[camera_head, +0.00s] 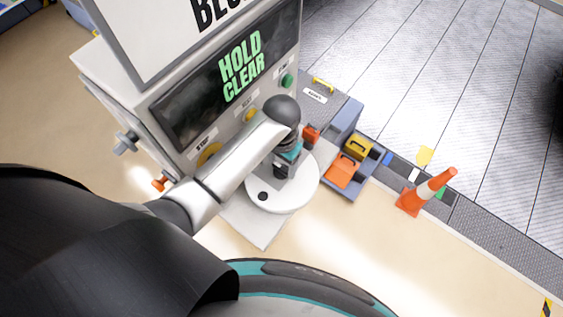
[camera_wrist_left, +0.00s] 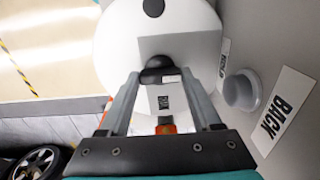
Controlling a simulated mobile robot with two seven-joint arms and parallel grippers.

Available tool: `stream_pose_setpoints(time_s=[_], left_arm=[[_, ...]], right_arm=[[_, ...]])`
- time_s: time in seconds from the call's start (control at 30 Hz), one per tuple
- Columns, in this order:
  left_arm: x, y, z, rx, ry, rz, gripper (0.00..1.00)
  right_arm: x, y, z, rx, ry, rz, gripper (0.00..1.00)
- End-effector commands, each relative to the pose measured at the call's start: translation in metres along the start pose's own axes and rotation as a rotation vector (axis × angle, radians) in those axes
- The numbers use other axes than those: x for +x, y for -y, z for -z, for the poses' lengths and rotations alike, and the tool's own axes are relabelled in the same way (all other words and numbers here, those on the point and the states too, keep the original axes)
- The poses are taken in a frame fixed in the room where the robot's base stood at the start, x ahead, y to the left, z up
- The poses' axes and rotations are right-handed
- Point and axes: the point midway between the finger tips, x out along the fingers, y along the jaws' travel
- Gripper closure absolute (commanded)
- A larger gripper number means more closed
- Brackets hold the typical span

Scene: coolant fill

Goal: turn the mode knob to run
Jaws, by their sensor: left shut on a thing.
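My left gripper (camera_head: 281,172) reaches down past the front of the control cabinet (camera_head: 190,75), above a round white plate. In the left wrist view my left gripper (camera_wrist_left: 160,74) has its two grey fingers on either side of a dark rounded knob (camera_wrist_left: 158,66), shut on it. I take this for the mode knob. A pale block with a small dark-lettered label (camera_wrist_left: 165,103) shows between the fingers; the lettering is too small to read surely. The knob's pointing direction cannot be told. The cabinet screen (camera_head: 240,65) reads "HOLD CLEAR". My right gripper is not in view.
The round white plate (camera_head: 290,193) has a black dot. A grey button (camera_wrist_left: 243,90) sits beside a "BACK" label (camera_wrist_left: 283,108). Orange and yellow items lie in a blue-grey tray (camera_head: 345,193).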

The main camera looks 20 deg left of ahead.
Motion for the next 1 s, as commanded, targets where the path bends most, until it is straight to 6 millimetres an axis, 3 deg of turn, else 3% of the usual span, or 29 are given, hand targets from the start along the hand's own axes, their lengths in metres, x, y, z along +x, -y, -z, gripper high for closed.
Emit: stream_pose_setpoints(time_s=[0.07, 0.4, 0.83, 1.0], left_arm=[[0.000, 0.000, 0.000, 0.000, -0.001, 0.000, 0.62], [-0.001, 0.000, 0.001, 0.000, -0.001, 0.000, 1.00], [-0.001, 0.000, 0.002, 0.002, -0.002, 0.000, 1.00], [0.000, 0.004, 0.012, 0.022, -0.004, 0.000, 1.00]], right_arm=[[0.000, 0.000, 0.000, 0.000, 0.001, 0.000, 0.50], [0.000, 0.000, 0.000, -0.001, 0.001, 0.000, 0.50], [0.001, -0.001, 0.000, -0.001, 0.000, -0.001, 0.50], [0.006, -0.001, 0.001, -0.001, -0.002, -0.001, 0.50]])
